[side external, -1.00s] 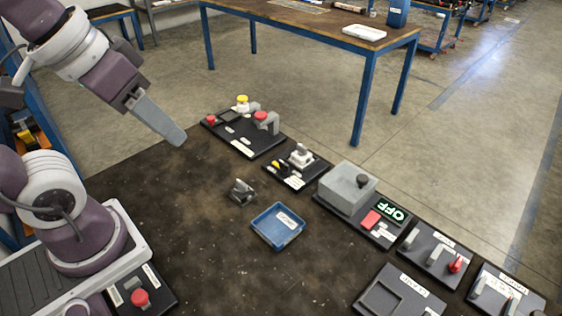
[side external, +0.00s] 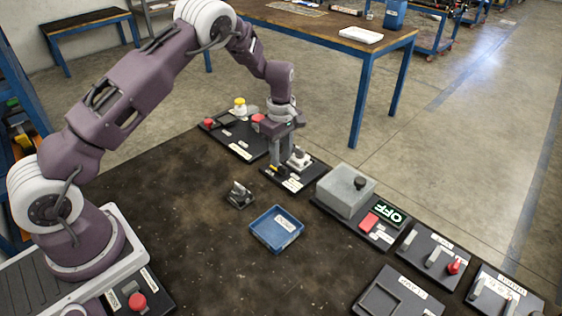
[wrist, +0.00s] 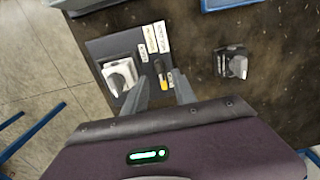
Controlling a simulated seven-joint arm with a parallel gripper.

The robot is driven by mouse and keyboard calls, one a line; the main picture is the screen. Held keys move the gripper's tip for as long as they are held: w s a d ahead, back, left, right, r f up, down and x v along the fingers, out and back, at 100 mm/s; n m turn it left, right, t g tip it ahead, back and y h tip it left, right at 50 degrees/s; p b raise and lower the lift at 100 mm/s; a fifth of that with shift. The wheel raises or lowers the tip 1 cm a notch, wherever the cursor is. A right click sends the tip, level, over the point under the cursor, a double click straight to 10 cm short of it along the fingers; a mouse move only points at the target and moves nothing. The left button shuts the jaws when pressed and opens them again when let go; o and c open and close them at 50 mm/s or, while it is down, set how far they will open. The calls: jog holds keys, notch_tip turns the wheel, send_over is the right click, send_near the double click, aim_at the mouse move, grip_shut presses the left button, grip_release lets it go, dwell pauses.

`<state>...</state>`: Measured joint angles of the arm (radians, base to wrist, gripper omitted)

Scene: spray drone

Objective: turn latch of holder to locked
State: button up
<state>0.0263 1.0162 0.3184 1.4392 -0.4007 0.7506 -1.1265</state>
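The holder is a black panel (side external: 293,186) with a white and grey block (side external: 300,157) on it and white and yellow labels. The wrist view shows the block (wrist: 120,76) on the left and the latch, a small dark lever with a yellow part (wrist: 162,76), beside the labels. My gripper (side external: 279,161) points down over the panel's left part. In the wrist view my gripper (wrist: 160,82) has its two fingers apart, one on each side of the latch, with nothing held. I cannot tell whether either finger touches it. In the side view the fingers partly hide the latch.
A panel with red and yellow buttons (side external: 235,143) stands just behind. A grey box (side external: 345,192) with an OFF display is to the right. A small metal bracket (side external: 240,195) and a blue tray (side external: 277,229) stand in front.

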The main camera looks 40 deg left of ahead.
jog(key=shift+f, duration=1.45)
grip_shut()
jog(key=shift+m, duration=0.3)
jog(key=m, duration=0.3)
jog(key=shift+w+m, duration=0.1)
jog(key=shift+m, duration=0.3)
jog(key=m, duration=0.4)
jog(key=shift+r, duration=0.1)
jog(key=m, duration=0.5)
jog(key=shift+w+d, duration=0.1)
jog(key=shift+w, duration=0.05)
jog(key=shift+m, duration=2.2)
jog(key=shift+d, duration=0.1)
